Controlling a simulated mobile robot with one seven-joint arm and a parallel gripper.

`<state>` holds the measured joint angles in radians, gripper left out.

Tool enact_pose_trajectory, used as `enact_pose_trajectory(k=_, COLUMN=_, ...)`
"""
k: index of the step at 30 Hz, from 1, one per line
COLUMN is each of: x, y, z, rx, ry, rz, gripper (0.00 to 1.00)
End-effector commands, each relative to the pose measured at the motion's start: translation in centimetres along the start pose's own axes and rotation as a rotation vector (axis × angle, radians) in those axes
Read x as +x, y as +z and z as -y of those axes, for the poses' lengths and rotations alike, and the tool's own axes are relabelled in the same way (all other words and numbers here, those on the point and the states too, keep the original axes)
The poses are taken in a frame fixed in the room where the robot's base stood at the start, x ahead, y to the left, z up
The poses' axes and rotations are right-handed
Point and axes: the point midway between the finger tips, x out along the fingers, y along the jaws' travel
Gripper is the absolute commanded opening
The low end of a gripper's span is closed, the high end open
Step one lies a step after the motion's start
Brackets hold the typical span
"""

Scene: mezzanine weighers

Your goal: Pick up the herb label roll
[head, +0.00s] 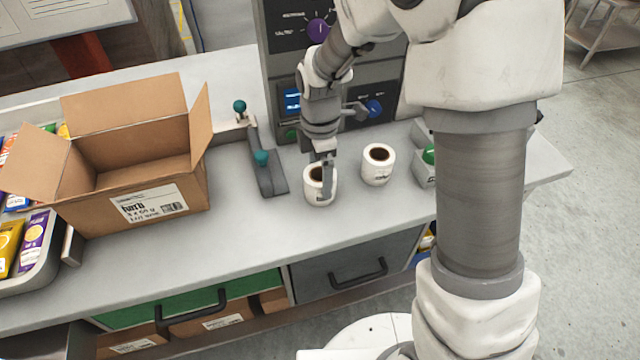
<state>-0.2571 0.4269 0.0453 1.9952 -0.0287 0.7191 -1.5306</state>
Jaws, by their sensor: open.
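Two white label rolls with dark brown cores stand upright on the grey bench, and their print is too small to read, so I cannot tell which is the herb label roll. The left label roll (312,191) is directly at my gripper (326,180). My gripper points down and is open, with a finger overlapping this roll's core and front side in the picture. I cannot tell whether it touches the roll, and the other finger is hard to make out. The right label roll (378,167) stands apart, a little behind and to the right.
An open cardboard box (185,193) with a printed label stands left on the bench. A grey fixture (268,178) with teal knobs is left of the rolls. A control panel (285,70) rises behind. Small grey bins (424,170) stand right. The bench front (330,230) is clear.

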Motion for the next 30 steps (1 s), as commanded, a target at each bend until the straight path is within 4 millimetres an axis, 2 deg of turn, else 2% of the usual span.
enact_pose_trajectory(k=1, x=1.1, y=0.0, z=0.1, rx=-0.001, ry=-0.006, rz=0.0, gripper=1.0)
enact_pose_trajectory(k=6, x=3.4, y=0.0, z=-0.1, rx=-0.001, ry=-0.003, rz=0.0, gripper=1.0)
enact_pose_trajectory(k=10, x=4.1, y=0.0, z=-0.1, rx=-0.001, ry=-0.002, rz=0.0, gripper=1.0)
enact_pose_trajectory(k=16, x=4.1, y=0.0, z=-0.1, rx=-0.001, ry=-0.001, rz=0.0, gripper=1.0)
enact_pose_trajectory(k=27, x=4.1, y=0.0, z=-0.1, rx=0.0, ry=-0.001, rz=0.0, gripper=0.33)
enact_pose_trajectory(k=29, x=4.1, y=0.0, z=-0.1, rx=0.0, ry=-0.001, rz=0.0, gripper=0.23)
enact_pose_trajectory(k=30, x=4.0, y=0.0, z=-0.2, rx=0.0, ry=0.0, rz=0.0, gripper=0.22)
